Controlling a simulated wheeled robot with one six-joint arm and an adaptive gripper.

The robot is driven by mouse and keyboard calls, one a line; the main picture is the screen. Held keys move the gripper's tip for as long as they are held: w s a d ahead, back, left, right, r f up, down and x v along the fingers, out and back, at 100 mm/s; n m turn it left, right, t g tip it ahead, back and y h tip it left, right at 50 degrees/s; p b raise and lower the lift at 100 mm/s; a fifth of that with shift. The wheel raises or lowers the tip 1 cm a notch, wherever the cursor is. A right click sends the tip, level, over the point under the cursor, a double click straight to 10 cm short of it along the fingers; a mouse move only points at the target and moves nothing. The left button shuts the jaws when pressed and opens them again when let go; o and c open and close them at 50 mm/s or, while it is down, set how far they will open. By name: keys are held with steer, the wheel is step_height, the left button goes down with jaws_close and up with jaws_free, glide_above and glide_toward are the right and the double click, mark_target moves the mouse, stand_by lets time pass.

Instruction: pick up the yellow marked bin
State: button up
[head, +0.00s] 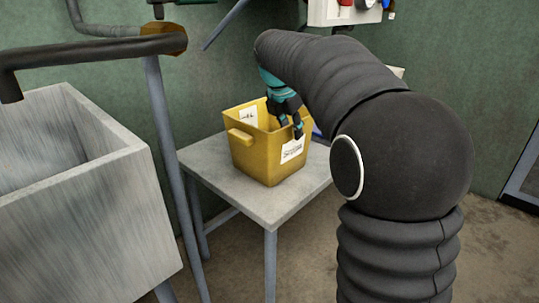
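The yellow bin (264,163) stands upright on a small grey table (273,211) in the middle of the head view. It has white labels with dark marks on its front and inside its back wall, and a handle on its left side. My gripper (293,130) points down at the bin's right part, with its dark fingers near the rim and front label. One finger overlaps the bin's front wall in the picture. I cannot tell whether the fingers touch or grip the wall. My arm hides the bin's right back side.
A grey metal sink (75,230) stands at the left, close to the table. A dark pipe (95,48) runs above it. A white wall box (343,12) hangs at the top, behind my arm. A small blue thing (317,132) lies behind the bin. Brown floor is open at right.

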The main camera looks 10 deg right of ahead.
mark_target(293, 148)
steer(key=b+x, duration=0.1)
steer(key=x, duration=0.3)
steer(key=shift+f, duration=0.35)
jaws_close()
steer(key=shift+r, duration=0.1)
